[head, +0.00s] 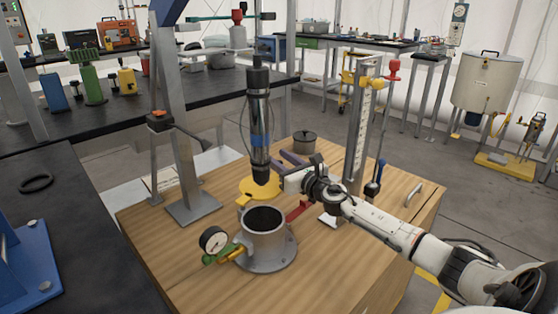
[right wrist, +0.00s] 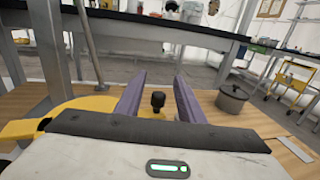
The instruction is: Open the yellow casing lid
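The grey cylindrical casing (head: 266,236) stands on the wooden table, and its dark top opening shows. The yellow lid (head: 257,190) lies roughly level just behind the opening, clear of most of it. Part of it shows at the left of the right wrist view (right wrist: 75,108). My right gripper (head: 287,157) is to the right of and beyond the lid. Its two purple fingers are apart (right wrist: 159,80). A small black knob (right wrist: 158,100) on a yellow part shows between them, with gaps on both sides. Contact cannot be told. My left gripper is not in view.
A black cylindrical tool (head: 259,125) hangs upright above the lid. A gauge (head: 213,240) and green valve sit at the casing's left. A metal stand (head: 184,170) is left, a lidded pot (head: 304,142) behind, and a ruled post (head: 360,130) right. The front tabletop is clear.

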